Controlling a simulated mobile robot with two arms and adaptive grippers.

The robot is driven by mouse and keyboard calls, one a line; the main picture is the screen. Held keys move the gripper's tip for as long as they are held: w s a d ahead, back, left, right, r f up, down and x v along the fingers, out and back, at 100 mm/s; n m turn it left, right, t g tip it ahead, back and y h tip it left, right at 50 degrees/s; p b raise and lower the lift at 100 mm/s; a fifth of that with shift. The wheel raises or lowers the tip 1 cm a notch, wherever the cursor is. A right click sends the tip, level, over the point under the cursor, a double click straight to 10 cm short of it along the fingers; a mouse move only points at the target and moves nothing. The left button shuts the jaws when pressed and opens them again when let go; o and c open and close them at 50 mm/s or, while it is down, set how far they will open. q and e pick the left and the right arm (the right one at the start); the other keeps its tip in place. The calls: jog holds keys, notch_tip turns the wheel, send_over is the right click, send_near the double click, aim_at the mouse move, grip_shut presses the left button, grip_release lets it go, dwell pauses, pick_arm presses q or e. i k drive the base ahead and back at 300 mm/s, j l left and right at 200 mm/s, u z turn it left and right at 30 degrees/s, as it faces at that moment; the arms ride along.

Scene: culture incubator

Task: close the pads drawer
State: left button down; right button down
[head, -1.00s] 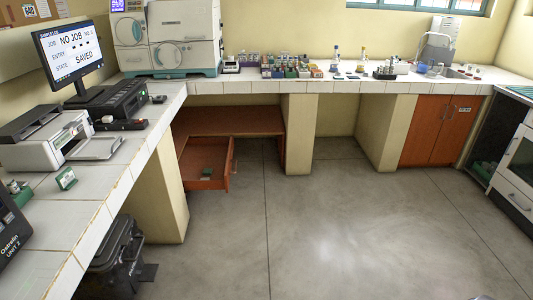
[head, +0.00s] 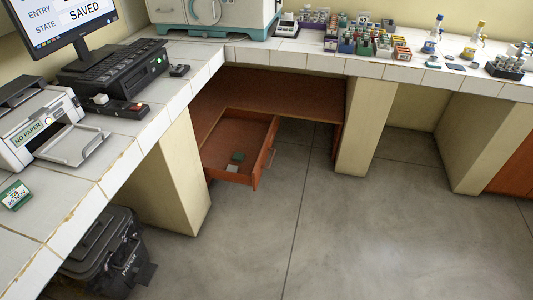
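An orange-brown drawer (head: 238,180) stands pulled open under the corner of the white tiled counter. Its front panel with a handle (head: 270,157) faces right, over the grey floor. Inside the drawer lie a small dark green item (head: 238,156) and a pale item (head: 232,168). I cannot tell for sure that these are pads. Neither of my grippers shows in the head view.
A counter pillar (head: 366,125) stands right of the drawer and another pillar (head: 180,175) stands to its left. The floor (head: 300,230) before the drawer is clear.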

aim_at(252, 134)
jog(key=i+l+u, duration=0.45)
jog(key=i+u, duration=0.15)
jog(key=i+l+u, duration=0.4)
